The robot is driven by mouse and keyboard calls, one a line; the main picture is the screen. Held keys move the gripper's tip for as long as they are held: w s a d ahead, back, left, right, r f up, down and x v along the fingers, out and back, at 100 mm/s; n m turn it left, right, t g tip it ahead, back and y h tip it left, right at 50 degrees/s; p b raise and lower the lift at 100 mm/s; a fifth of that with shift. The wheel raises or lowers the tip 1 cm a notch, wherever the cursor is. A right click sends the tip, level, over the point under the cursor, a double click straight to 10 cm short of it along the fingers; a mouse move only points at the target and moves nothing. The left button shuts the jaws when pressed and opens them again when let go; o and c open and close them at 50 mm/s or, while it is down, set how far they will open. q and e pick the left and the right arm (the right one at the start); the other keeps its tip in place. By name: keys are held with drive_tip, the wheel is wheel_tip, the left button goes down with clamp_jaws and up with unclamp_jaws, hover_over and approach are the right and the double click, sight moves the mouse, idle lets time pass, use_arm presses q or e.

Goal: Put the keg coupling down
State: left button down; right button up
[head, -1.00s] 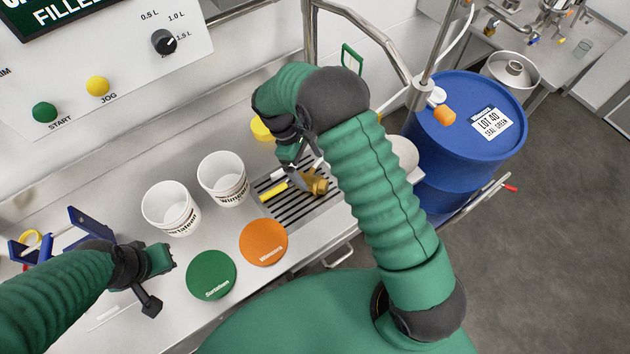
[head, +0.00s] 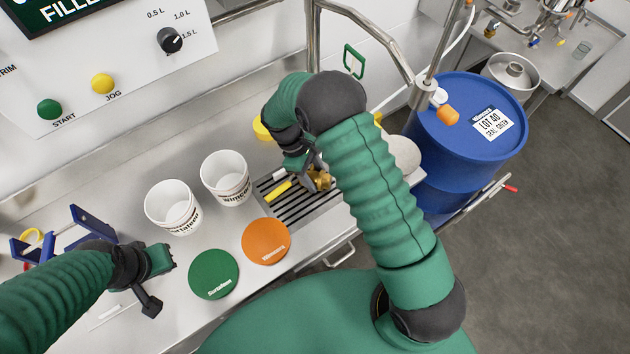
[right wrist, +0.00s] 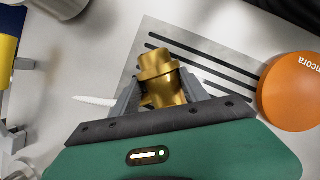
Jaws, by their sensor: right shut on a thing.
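The brass keg coupling (right wrist: 160,75) is between the two grey fingers of my right gripper (right wrist: 165,92) in the right wrist view. In the head view the coupling (head: 321,179) shows partly behind the gripper and arm, over the right part of the slotted drip tray (head: 335,206). I cannot tell whether it touches the tray. My right gripper (head: 309,165) is shut on it. A yellow bar (head: 278,190) shows just left of the coupling. My left gripper (head: 165,260) is over the bench at the left, away from the coupling; its fingers are unclear.
Two white tubs (head: 172,206) (head: 226,178) stand left of the tray. A green lid (head: 214,274) and an orange lid (head: 266,241) lie in front. A blue drum (head: 445,150) stands right of the bench. A metal pipe (head: 365,33) rises behind my right arm.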

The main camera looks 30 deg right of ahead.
drive_tip(key=shift+a, duration=0.15)
clamp_jaws()
drive_tip(key=shift+d+r, duration=0.1)
drive_tip(key=shift+d, duration=0.1)
